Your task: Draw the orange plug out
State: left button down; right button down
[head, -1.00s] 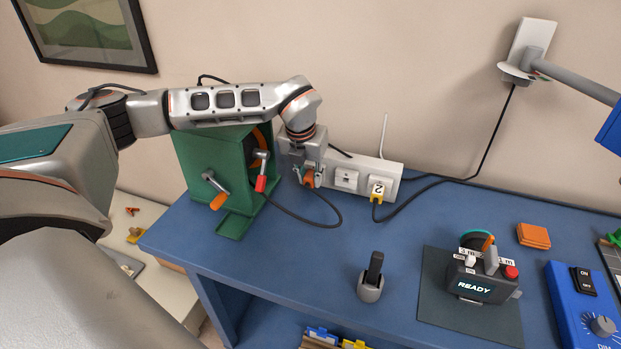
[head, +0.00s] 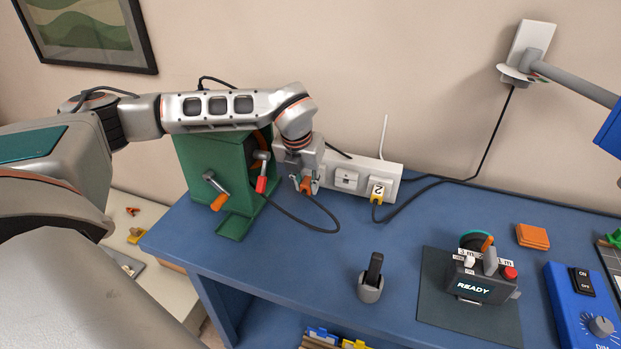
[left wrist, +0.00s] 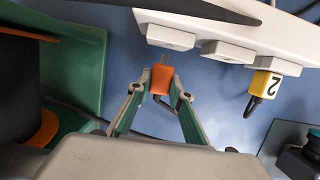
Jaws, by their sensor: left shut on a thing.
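The orange plug (head: 306,185) is between the fingers of my left gripper (head: 305,184), which is shut on it. In the left wrist view the orange plug (left wrist: 161,80) sits between the fingertips of my left gripper (left wrist: 162,88). Its bare metal prongs point toward the white power strip (left wrist: 213,37), with a gap of blue table between prongs and strip. The strip (head: 395,170) lies along the back of the blue table. The plug's black cord (head: 322,229) loops over the table toward the green machine. My right gripper is not in view.
A yellow plug marked 2 (head: 377,193) sits at the strip's right end. The green machine (head: 197,160) with crank handles stands close on the left. A dark stick in a grey holder (head: 370,290) and a READY box (head: 482,280) stand nearer the front. The table between is clear.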

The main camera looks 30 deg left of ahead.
pick_arm(q)
jog(key=shift+s+d, duration=0.25)
jog(key=shift+s, duration=0.7)
jog(key=shift+s+d, duration=0.2)
jog(key=shift+s, duration=0.7)
jog(key=shift+s+d, duration=0.15)
jog(key=shift+s, duration=0.45)
jog(key=shift+s+d, duration=0.15)
jog(key=shift+s, duration=0.45)
